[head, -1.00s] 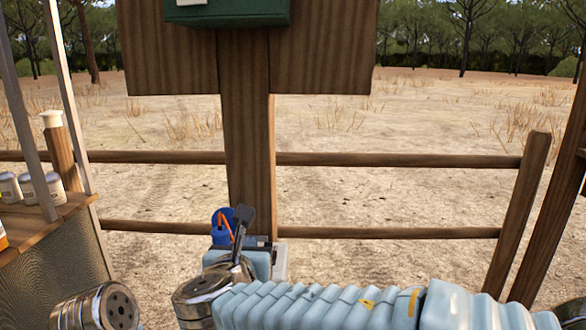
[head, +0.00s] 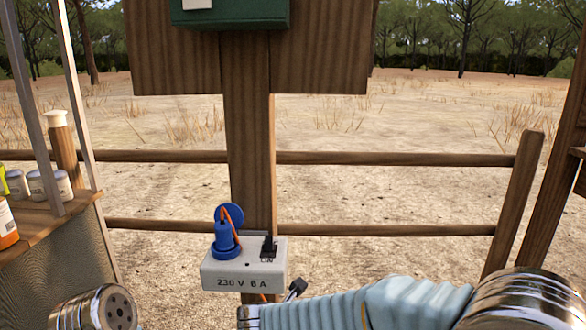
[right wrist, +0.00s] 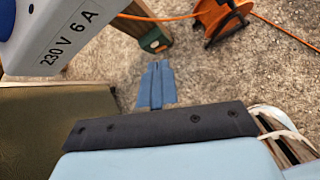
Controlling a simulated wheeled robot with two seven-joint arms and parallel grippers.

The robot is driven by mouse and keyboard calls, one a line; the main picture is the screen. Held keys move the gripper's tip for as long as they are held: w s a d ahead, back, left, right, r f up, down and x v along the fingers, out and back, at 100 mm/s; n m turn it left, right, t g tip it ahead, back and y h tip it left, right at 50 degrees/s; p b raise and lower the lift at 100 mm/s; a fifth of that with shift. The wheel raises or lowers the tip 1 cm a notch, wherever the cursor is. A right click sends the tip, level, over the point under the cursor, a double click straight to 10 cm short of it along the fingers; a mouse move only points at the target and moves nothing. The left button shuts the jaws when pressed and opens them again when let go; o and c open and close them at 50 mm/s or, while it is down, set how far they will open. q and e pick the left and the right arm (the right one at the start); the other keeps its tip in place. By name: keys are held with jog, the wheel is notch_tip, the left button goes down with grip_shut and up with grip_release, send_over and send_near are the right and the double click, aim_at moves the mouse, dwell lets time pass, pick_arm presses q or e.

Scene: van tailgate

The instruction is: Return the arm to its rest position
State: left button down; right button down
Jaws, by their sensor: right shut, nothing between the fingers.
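My right arm comes in from the right along the bottom of the head view, in a light blue ribbed sleeve. My right gripper (right wrist: 157,70) shows in the right wrist view with its blue fingers together and nothing between them. It is apart from the white socket box (head: 243,271) marked 230 V 6 A, which hangs on the wooden post. A blue plug (head: 225,243) with an orange cord stands in the box, beside a black switch (head: 268,248). The box also shows at the top left of the right wrist view (right wrist: 60,28). My left gripper is out of view.
An orange cable reel (right wrist: 217,18) sits on the ground near the post. A rail fence (head: 390,231) crosses behind. A wooden counter (head: 50,225) with several jars stands at left. A green box (head: 232,12) is high on the post. Open dry ground lies beyond.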

jog(key=s+d+f+m+g+y, duration=0.1)
jog(key=s+d+f+m, duration=0.3)
jog(key=f+m, duration=0.6)
jog(key=s+d+f+m+g+y, duration=0.2)
jog(key=s+d+f+m+g, duration=0.2)
jog(key=s+f+m, duration=0.4)
jog(key=s+d+f+m+g+y, duration=0.1)
jog(key=s+d+f+m, duration=0.5)
jog(key=f+m, duration=0.8)
jog(key=shift+f+g+y, duration=0.4)
jog(key=shift+f+g, duration=0.15)
jog(key=shift+g, duration=0.25)
jog(key=shift+d, duration=0.1)
